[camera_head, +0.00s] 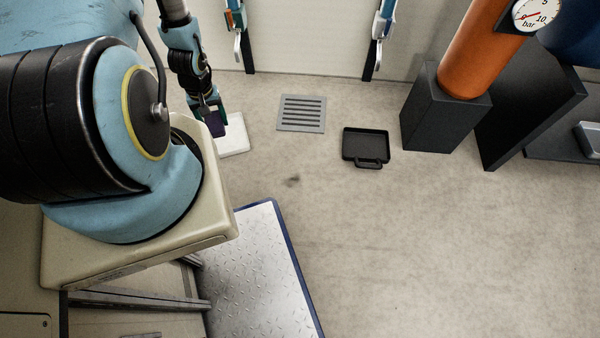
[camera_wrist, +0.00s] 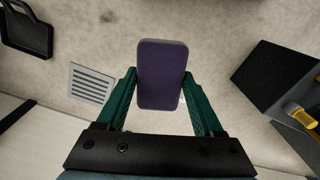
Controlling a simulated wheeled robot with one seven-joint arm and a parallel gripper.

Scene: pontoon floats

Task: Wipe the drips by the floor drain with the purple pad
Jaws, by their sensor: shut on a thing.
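My gripper (camera_wrist: 160,82) is shut on the purple pad (camera_wrist: 160,75), which sits between its green fingers in the wrist view. In the head view, the gripper (camera_head: 212,108) and the dark purple pad (camera_head: 215,124) show at the upper left, beside my arm and above the floor. The grey slotted floor drain (camera_head: 301,113) lies right of the pad; it also shows at the left of the wrist view (camera_wrist: 90,83). A small dark smudge (camera_head: 293,180), possibly the drips, is on the beige floor on the near side of the drain.
A black tray with a handle (camera_head: 366,146) lies right of the drain. A white flat item (camera_head: 233,137) lies near the pad. An orange cylinder (camera_head: 475,50) stands on a dark block (camera_head: 443,112). A blue-edged metal plate (camera_head: 255,265) is in front. Floor between is clear.

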